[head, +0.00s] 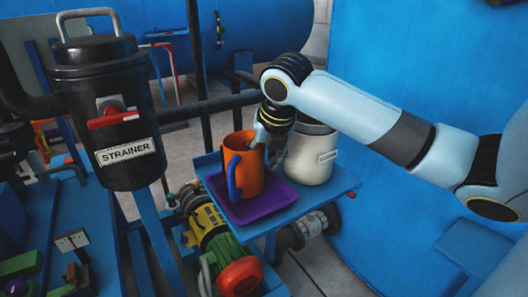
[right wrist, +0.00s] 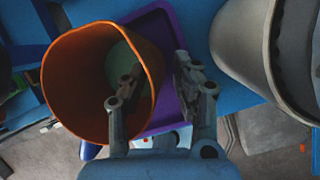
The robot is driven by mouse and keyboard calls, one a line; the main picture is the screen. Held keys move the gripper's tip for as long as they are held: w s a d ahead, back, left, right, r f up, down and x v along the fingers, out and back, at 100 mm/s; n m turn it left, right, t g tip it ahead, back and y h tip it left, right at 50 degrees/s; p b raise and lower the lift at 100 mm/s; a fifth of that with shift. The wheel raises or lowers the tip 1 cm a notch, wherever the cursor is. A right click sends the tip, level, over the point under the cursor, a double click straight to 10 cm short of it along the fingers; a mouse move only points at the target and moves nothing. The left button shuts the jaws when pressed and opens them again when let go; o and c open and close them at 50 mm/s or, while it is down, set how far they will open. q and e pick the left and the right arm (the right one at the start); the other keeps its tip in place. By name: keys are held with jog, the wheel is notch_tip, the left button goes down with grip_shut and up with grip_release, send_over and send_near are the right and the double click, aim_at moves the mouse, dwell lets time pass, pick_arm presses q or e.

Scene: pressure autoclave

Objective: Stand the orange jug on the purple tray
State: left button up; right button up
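The orange jug (head: 244,170) stands upright on the purple tray (head: 262,207), its blue handle (head: 232,178) facing front left. My right gripper (head: 268,147) is at the jug's right rim, pointing down. In the right wrist view, one finger is inside the mouth of the jug (right wrist: 70,85) and the other is outside, over the tray (right wrist: 164,30). Gaps show between the fingers (right wrist: 155,85) and the jug wall, so the gripper looks open astride the wall. The jug's underside is hidden. My left gripper is not in view.
A pale canister (head: 311,160) stands close right of the jug on the blue shelf (head: 340,183); it also shows in the right wrist view (right wrist: 240,45). A black strainer (head: 108,120) rises at left. A yellow-green pump (head: 207,222) sits below the shelf.

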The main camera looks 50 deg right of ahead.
jog(key=p+v, duration=0.1)
jog(key=v, duration=1.1)
jog(key=shift+p, duration=0.35)
jog(key=shift+a, duration=0.1)
